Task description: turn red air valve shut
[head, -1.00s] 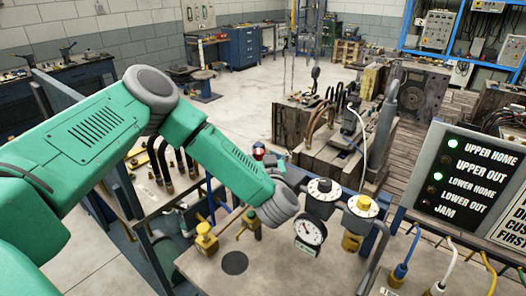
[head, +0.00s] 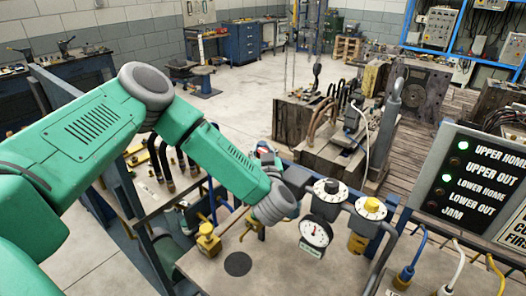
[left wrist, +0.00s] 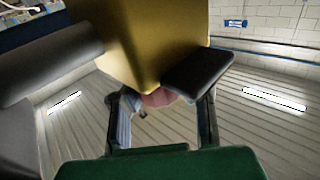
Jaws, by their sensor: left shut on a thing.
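My left arm comes in from the left in the head view and ends in a grey wrist (head: 274,204) over the valve bench. Yellow valves (head: 208,240) stand on the bench near my wrist. How far the red handle is turned cannot be seen. My right gripper is not in view.
An indicator panel (head: 470,185) with green lamps lit is at the right. Hoses (head: 412,255) rise at the front right. Open floor lies behind.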

